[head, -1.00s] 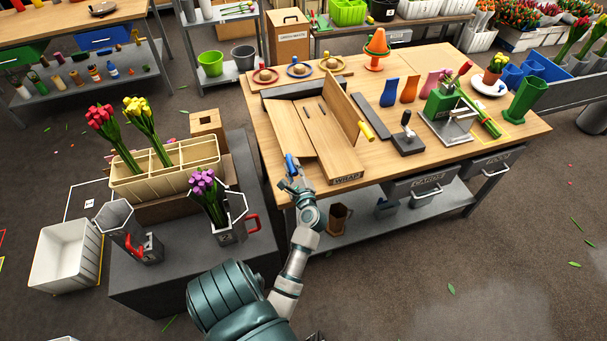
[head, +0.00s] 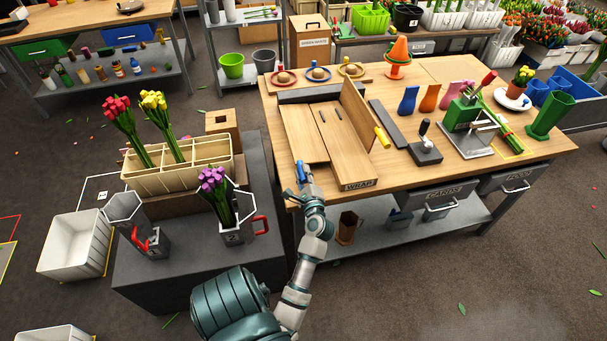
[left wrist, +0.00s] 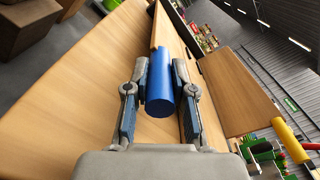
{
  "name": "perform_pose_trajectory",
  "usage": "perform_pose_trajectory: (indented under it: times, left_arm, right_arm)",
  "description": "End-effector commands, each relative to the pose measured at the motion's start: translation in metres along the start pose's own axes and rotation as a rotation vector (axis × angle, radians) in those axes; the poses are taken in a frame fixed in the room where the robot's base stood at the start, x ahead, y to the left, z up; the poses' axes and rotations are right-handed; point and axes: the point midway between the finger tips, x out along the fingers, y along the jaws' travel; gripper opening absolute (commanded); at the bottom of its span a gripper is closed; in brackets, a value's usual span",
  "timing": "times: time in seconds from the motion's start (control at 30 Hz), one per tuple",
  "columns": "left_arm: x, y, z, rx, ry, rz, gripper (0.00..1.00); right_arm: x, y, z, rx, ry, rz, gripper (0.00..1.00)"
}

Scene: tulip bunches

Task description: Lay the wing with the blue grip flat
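The wooden wrap board (head: 345,150) lies on the workbench with a wing on each side. The left wing (head: 303,135) carries the blue grip (head: 300,169) at its near end; I cannot tell exactly how far this wing is tilted. My left gripper (head: 303,184) is at that grip. In the left wrist view the blue grip (left wrist: 160,92) sits between the two fingers of my left gripper (left wrist: 160,68), which are close against its sides. The other wing (head: 357,110) stands raised, with a yellow grip (head: 382,138). My right gripper is not in view.
A stamp-like tool on a dark block (head: 425,150), a grey bar (head: 388,122) and a green press (head: 465,112) stand right of the board.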

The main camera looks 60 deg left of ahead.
Motion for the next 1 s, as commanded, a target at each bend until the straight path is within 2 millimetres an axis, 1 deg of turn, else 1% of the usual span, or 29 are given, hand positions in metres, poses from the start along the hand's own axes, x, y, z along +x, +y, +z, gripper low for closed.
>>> perform_pose_trajectory:
  times: [0.03, 0.1, 0.37, 0.47, 0.57, 0.7, 0.8, 0.9, 1.0]
  left_arm:
    - [0.0, -0.001, -0.001, 0.0, 0.003, -0.002, 0.34]
    - [0.0, -0.001, -0.001, 0.0, 0.002, -0.002, 0.49]
    - [0.0, 0.0, 0.0, 0.0, 0.001, -0.001, 0.49]
    - [-0.005, 0.0, -0.001, 0.0, 0.001, 0.0, 0.49]
    - [-0.019, 0.001, -0.002, -0.001, 0.003, 0.001, 0.49]
    - [-0.045, 0.001, -0.002, -0.001, 0.004, 0.002, 0.49]
    - [-0.06, 0.001, -0.002, 0.001, 0.003, 0.001, 0.49]
    - [-0.07, 0.001, -0.003, 0.001, 0.003, 0.0, 0.49]
    - [-0.074, 0.001, -0.002, 0.0, 0.002, 0.0, 0.49]
  right_arm:
    - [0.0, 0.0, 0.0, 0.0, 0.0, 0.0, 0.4]
    - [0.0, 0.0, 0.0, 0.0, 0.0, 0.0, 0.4]
    - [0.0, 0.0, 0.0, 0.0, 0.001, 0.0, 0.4]
    - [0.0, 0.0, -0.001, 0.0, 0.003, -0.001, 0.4]
    - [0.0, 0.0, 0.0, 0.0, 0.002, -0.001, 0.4]
    - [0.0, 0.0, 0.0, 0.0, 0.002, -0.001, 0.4]
    - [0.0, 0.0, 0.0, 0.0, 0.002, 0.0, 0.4]
    - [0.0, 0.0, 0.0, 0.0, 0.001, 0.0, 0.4]
    - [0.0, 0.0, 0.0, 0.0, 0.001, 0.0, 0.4]
